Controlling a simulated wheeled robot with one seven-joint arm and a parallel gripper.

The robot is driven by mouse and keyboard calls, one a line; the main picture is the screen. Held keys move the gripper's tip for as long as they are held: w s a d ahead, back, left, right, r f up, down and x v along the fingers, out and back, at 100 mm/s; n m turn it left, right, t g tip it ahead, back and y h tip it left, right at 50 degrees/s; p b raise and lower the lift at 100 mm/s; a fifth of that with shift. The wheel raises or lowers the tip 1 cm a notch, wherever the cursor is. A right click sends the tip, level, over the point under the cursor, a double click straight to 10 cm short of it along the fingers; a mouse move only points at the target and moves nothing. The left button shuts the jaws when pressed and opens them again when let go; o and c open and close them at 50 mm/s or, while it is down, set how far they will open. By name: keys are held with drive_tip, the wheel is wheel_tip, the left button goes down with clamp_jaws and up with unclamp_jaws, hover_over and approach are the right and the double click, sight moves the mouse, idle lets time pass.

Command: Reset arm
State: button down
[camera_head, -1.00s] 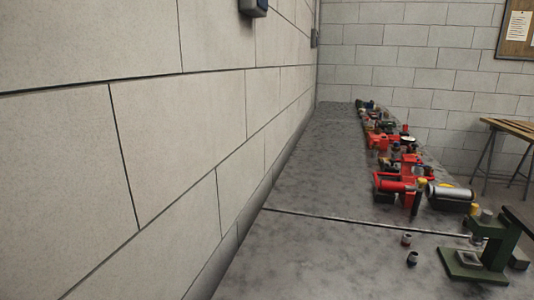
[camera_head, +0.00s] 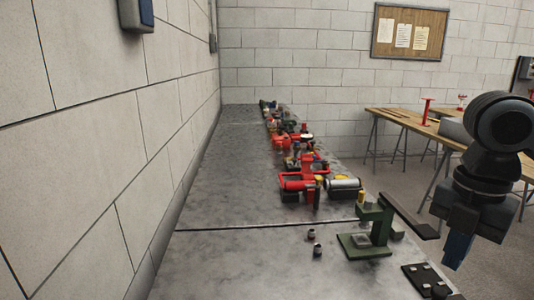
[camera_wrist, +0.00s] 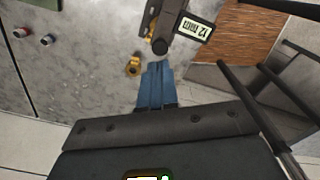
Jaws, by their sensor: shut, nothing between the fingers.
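My gripper (camera_head: 457,250) hangs at the right of the head view, to the right of the grey bench (camera_head: 215,190). Its blue fingers point down and are shut, with nothing between them. In the wrist view the blue fingers (camera_wrist: 155,86) lie together in the middle. My arm is partly cut off by the right edge of the head view.
A green press-like fixture (camera_head: 372,232) stands on the bench left of my gripper, with small cylinders (camera_head: 314,243) beside it. Red pump units (camera_head: 303,181) line the bench. A wooden table (camera_head: 400,122) stands behind. A dark plate (camera_head: 430,281) lies at the near corner.

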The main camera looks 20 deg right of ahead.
drive_tip(key=shift+r, duration=0.5)
